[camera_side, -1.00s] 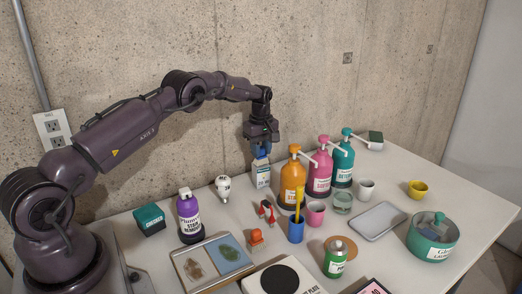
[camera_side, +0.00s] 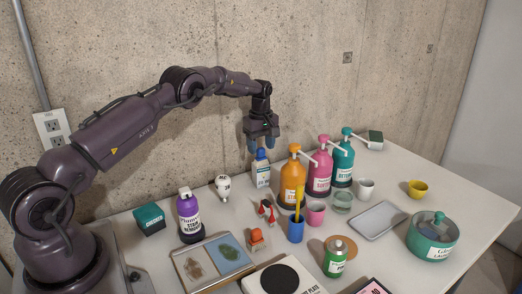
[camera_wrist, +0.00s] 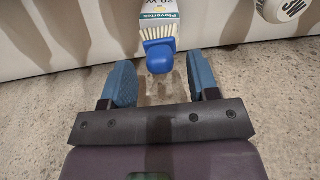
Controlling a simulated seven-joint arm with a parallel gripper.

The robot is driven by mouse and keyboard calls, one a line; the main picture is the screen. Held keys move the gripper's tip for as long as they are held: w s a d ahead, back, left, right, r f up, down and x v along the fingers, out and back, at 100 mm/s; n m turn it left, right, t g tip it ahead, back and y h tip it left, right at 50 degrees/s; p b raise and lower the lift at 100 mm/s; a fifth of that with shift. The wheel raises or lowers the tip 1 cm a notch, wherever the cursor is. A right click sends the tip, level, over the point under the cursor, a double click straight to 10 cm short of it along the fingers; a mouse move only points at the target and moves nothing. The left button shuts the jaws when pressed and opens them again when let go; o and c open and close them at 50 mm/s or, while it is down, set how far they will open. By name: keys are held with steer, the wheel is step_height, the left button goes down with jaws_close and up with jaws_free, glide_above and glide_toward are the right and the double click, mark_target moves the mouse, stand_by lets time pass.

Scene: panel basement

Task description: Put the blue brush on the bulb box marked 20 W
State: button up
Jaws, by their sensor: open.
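The blue brush (camera_side: 260,154) rests on top of the upright bulb box (camera_side: 262,175) near the wall. In the wrist view, the brush (camera_wrist: 160,54) shows its blue handle and pale bristles, and the box (camera_wrist: 158,12) behind it bears the marking 20 W. My gripper (camera_side: 263,147) hangs just above the brush, fingers pointing down. In the wrist view, my gripper (camera_wrist: 160,85) is open and empty, its two blue fingers wide apart with the brush beyond them, apart from both.
Orange (camera_side: 293,180), pink (camera_side: 319,175) and teal (camera_side: 344,162) pump bottles stand close to the right of the box. A white bulb (camera_side: 222,188) and a purple bottle (camera_side: 189,218) stand to its left. A red-handled item (camera_side: 267,212) lies in front.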

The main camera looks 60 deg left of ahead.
step_height(320, 180, up, 10)
step_height(320, 180, up, 10)
steer(key=m+t, duration=0.1)
steer(key=m, duration=0.2)
glide_above(261, 148)
steer(key=s+d, duration=0.2)
steer(key=d, duration=0.4)
steer(key=s+d+r+m+t, duration=0.2)
steer(key=s+d+r+m, duration=0.3)
steer(key=s+d+r, duration=0.25)
steer(key=s+d+f+m+t, duration=0.1)
steer(key=s+d+m, duration=0.4)
steer(key=s, duration=0.6)
steer(key=s+d+f+m+t, duration=0.1)
steer(key=s+d+f+m, duration=0.2)
steer(key=s, duration=0.8)
steer(key=d+m, duration=0.2)
steer(key=d, duration=0.1)
steer(key=shift+s+d+f+t, duration=0.25)
steer(key=shift+s+d+t, duration=0.05)
steer(key=shift+s+d, duration=0.05)
